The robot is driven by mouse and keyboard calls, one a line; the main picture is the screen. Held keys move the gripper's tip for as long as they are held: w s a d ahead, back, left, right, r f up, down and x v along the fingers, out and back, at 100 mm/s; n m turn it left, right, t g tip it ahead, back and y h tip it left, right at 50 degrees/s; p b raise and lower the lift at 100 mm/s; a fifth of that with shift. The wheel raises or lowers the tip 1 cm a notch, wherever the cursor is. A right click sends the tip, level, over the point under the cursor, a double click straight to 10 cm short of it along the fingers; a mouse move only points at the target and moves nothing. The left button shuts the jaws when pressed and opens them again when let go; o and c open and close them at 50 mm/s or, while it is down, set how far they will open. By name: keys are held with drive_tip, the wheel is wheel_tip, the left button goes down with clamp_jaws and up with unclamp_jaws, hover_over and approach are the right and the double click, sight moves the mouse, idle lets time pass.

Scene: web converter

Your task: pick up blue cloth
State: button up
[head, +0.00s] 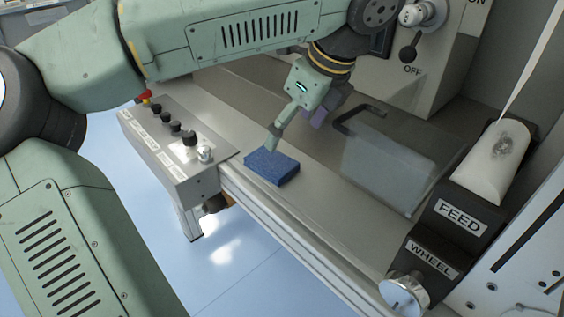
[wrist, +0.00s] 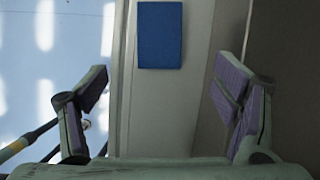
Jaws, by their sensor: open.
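The blue cloth (head: 271,167) is a folded, flat rectangular block lying on the grey machine deck near its front edge. In the wrist view the blue cloth (wrist: 160,35) shows at the top centre, beyond the fingertips and between their lines. My gripper (head: 291,127) is above the deck close to the cloth, with one finger partly overlapping the cloth's far side in the head view. In the wrist view my gripper (wrist: 160,90) is open with purple pads wide apart and nothing between them. I cannot tell whether a finger touches the cloth.
A control box with knobs (head: 178,145) stands left of the cloth. A clear cover with a dark handle (head: 385,165) is to the right. The FEED block (head: 458,215) and WHEEL knob (head: 404,292) are at lower right. The deck (head: 325,215) in front of the cover is clear.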

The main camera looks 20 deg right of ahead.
sight(276, 162)
drive_tip(key=x, duration=0.4)
drive_tip(key=shift+a+p, duration=0.15)
drive_tip(key=shift+p, duration=0.25)
drive_tip(key=shift+p+x, duration=0.65)
drive_tip(key=shift+x, duration=2.4)
drive_tip(key=c, duration=1.1)
